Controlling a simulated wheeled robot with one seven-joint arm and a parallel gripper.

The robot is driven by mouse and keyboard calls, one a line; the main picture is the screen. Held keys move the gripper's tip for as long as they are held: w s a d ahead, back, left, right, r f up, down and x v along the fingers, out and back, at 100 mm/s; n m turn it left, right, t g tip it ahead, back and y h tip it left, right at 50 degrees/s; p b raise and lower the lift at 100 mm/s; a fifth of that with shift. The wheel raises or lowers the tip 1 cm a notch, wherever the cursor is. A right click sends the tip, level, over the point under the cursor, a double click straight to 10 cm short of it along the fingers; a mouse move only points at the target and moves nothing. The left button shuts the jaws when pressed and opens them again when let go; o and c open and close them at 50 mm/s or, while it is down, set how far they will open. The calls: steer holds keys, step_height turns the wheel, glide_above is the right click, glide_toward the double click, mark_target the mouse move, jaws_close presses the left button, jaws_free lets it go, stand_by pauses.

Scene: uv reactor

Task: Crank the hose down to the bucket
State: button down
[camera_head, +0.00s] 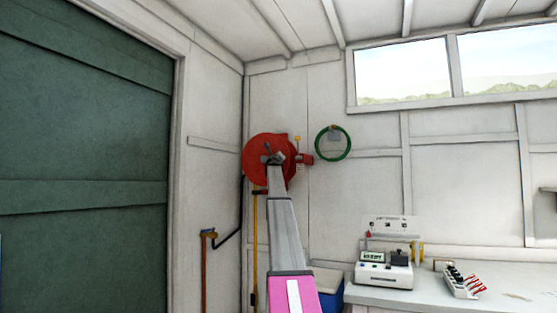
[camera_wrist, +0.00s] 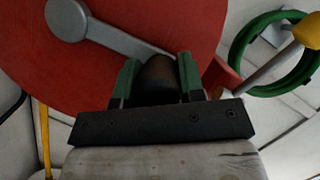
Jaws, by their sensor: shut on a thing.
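A red hose reel (camera_head: 256,150) is mounted on the back wall, with its red disc (camera_wrist: 140,18) filling much of the wrist view. A grey crank arm (camera_wrist: 108,36) runs from the round hub (camera_wrist: 66,18) to a dark handle (camera_wrist: 158,74). My gripper (camera_wrist: 159,78) is shut on this handle, a green finger pad on each side. In the head view my gripper (camera_head: 273,158) is in front of the reel, and my arm hides part of it. A green hose coil (camera_head: 348,149) hangs on the wall right of the reel.
A yellow-topped grey rod (camera_wrist: 275,70) stands out close right of my gripper. A bench (camera_head: 400,298) with a white instrument (camera_head: 384,274) is at lower right. A green door (camera_head: 85,170) is at left.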

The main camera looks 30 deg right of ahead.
steer(key=c, duration=0.7)
jaws_free()
steer(key=shift+r, duration=0.15)
steer(key=shift+c, duration=0.2)
steer(key=v, duration=1.1)
